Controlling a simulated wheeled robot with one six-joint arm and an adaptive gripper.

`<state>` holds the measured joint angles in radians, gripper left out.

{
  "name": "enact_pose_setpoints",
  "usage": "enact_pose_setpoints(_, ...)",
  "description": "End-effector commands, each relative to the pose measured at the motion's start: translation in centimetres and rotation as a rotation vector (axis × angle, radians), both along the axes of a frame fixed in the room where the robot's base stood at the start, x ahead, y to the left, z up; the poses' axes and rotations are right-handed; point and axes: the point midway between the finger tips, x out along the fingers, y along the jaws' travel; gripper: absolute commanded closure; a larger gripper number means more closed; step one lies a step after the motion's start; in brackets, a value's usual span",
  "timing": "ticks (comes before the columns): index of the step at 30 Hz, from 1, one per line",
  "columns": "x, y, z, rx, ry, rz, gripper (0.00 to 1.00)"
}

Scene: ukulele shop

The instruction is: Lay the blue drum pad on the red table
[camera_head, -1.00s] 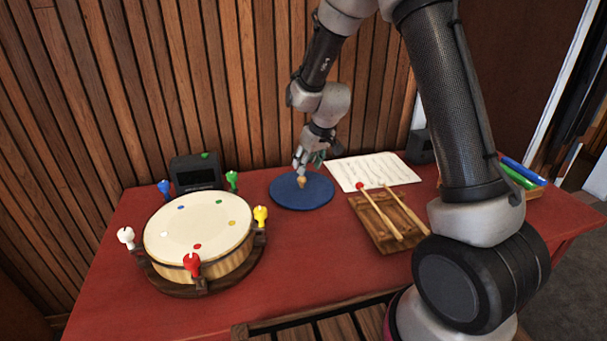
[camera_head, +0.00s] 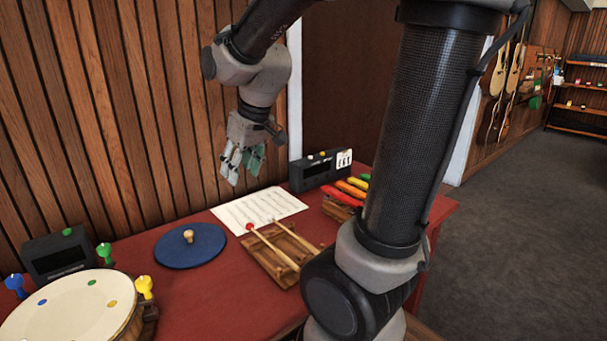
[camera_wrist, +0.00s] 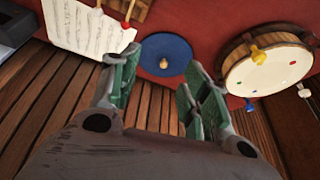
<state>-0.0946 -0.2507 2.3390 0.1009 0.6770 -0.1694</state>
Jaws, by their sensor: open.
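The blue drum pad (camera_head: 200,250) is a flat round disc with a small wooden knob (camera_head: 188,235) at its middle. It lies flat on the red table (camera_head: 140,292), between the drum and the music sheet. In the wrist view the pad (camera_wrist: 152,48) shows beyond my fingertips, apart from them. My gripper (camera_head: 240,170) is open and empty, raised above the table behind the pad and the sheet. Its two green-padded fingers (camera_wrist: 160,85) stand spread in the wrist view.
A cream drum (camera_head: 70,310) with coloured pegs stands left. A music sheet (camera_head: 258,208) and a wooden block with mallets (camera_head: 285,258) lie right of the pad. Dark boxes (camera_head: 60,256) and (camera_head: 318,170) stand along the back. Free floor (camera_head: 520,190) lies at right.

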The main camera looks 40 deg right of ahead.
Motion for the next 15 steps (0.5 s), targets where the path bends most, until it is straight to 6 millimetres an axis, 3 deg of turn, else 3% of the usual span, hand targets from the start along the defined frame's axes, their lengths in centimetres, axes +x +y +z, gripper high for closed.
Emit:
enact_pose_setpoints(3, -5.7, -2.0, 2.1, -0.004, -0.006, -0.063, 0.54)
enact_pose_setpoints(9, -13.3, -4.1, 2.9, -0.016, 0.001, -0.156, 0.54)
enact_pose_setpoints(15, -16.6, -4.9, 2.7, -0.023, 0.005, -0.203, 0.54)
